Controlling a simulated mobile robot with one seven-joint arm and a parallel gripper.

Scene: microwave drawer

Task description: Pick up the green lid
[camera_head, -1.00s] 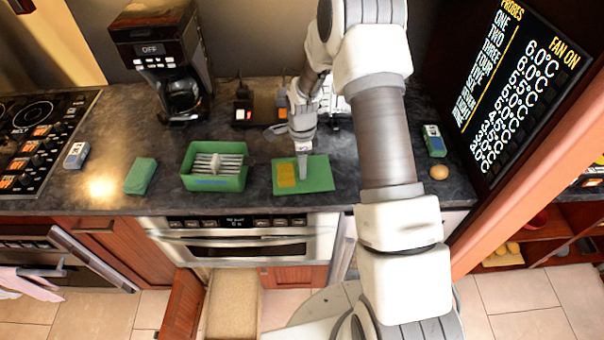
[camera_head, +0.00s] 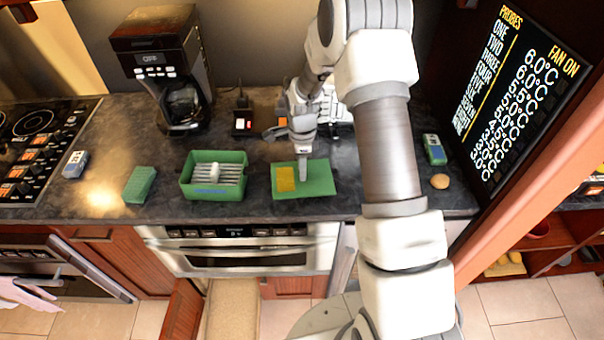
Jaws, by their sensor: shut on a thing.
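The green lid (camera_head: 318,180) is a flat green rectangle with a yellow patch on its left part. It lies on, or very close above, the dark counter; I cannot tell whether it is lifted. My gripper (camera_head: 302,174) points down over its middle, and its fingers are shut on the lid. The contact itself is too small to make out. An open green box (camera_head: 187,187) with several pale items in it stands to the left of the lid.
A coffee maker (camera_head: 165,75) stands at the back left. A green block (camera_head: 139,185) and a small grey-blue device (camera_head: 75,165) lie further left. A green-blue device (camera_head: 434,149) and a brown egg-like thing (camera_head: 440,181) lie to the right. A drawer below the counter is open.

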